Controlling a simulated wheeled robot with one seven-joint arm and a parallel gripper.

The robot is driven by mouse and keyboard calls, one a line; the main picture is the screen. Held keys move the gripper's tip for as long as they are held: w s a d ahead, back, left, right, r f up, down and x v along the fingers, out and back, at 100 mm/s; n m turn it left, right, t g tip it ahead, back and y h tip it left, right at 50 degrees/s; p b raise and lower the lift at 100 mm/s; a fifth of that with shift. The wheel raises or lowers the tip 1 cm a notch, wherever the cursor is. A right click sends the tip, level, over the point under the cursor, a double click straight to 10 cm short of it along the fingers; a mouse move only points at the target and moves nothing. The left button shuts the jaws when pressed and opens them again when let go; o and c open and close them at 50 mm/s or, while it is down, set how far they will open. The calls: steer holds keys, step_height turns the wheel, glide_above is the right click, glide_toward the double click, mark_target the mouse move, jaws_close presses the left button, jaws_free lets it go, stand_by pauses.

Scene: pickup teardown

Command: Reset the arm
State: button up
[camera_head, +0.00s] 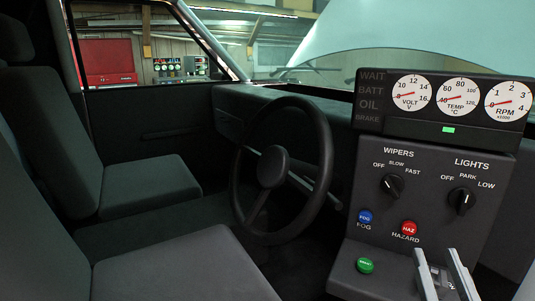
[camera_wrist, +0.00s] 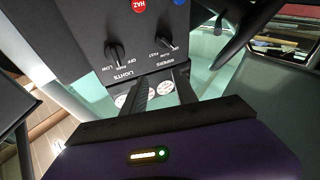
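My gripper (camera_head: 436,254) is at the lower right in the head view, in front of the dashboard panel, with its two pale fingers pointing up. In the wrist view my gripper (camera_wrist: 163,76) shows two dark fingers apart, with a gap between them and nothing held. The fingers look clear of the knobs and buttons. Most of my arm is out of view.
The dashboard panel (camera_head: 450,143) has a wipers knob (camera_head: 392,185), a lights knob (camera_head: 462,200), and blue (camera_head: 365,217), red (camera_head: 409,227) and green (camera_head: 365,265) buttons. A steering wheel (camera_head: 322,150) stands left, with seats (camera_head: 150,185) beyond.

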steer(key=s+a+f+g+y, duration=0.1)
steer(key=s+a+f+g, duration=0.1)
steer(key=s+f, duration=0.5)
steer(key=s+a+f+g+y, duration=0.1)
steer(key=s+a+f+g, duration=0.1)
steer(key=s+f, duration=0.5)
steer(key=s+a+f+g+y, duration=0.2)
steer(key=s+f, duration=0.6)
steer(key=s, duration=0.9)
steer(key=shift+a+n, duration=0.2)
steer(key=shift+n, duration=0.2)
